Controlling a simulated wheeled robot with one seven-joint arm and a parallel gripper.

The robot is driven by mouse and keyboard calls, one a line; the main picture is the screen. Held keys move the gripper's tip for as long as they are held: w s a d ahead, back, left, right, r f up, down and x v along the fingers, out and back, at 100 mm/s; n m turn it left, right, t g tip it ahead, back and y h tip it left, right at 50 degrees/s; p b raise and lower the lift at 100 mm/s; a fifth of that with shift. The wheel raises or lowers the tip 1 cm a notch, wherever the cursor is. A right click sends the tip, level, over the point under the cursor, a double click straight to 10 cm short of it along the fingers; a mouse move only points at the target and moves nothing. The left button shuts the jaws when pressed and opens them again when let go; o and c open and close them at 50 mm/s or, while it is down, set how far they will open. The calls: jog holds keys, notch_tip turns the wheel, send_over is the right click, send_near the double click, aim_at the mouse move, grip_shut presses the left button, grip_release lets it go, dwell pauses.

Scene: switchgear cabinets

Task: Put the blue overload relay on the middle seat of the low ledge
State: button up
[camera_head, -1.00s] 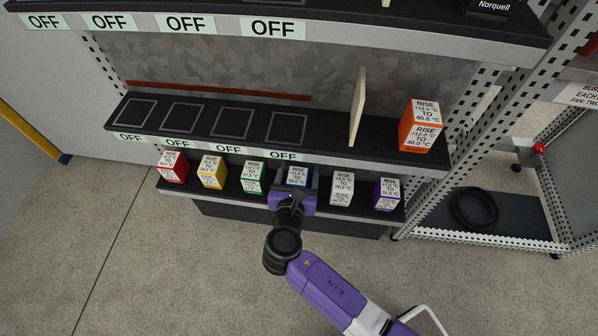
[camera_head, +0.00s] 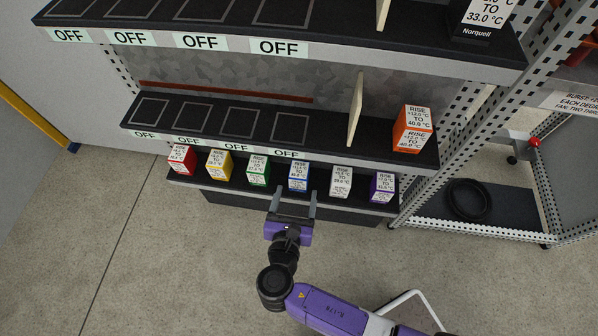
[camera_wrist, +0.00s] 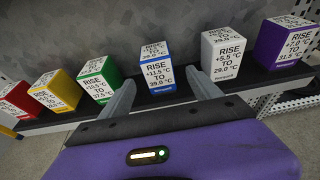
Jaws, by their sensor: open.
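The blue overload relay (camera_head: 298,177), a box with a white printed label, stands upright on the lowest shelf (camera_head: 235,187), between a green and a white box. It also shows in the wrist view (camera_wrist: 157,72), ahead of my gripper. My gripper (camera_head: 294,200) is open and empty, in front of the shelf edge. In the wrist view its two fingers (camera_wrist: 160,88) point towards the relay, one on either side of its line, apart from it. The shelf above (camera_head: 262,123) has several empty outlined seats in a row, with OFF labels along its front.
Red (camera_head: 182,159), yellow (camera_head: 219,164), green (camera_head: 258,170), white (camera_head: 341,181) and purple (camera_head: 382,187) boxes share the lowest shelf. A cream upright divider (camera_head: 355,108) and an orange box (camera_head: 412,128) stand right of the outlined seats.

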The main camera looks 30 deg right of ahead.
aim_at(299, 176)
jog(key=shift+w+d+f, duration=0.2)
jog(key=shift+w+d, duration=0.05)
jog(key=shift+w, duration=0.05)
jog(key=b+x, duration=0.1)
jog(key=x, duration=0.2)
jog(key=b+x, duration=0.1)
jog(key=x, duration=0.3)
jog(key=shift+w+a+r, duration=0.1)
jog(key=shift+r, duration=0.1)
grip_shut()
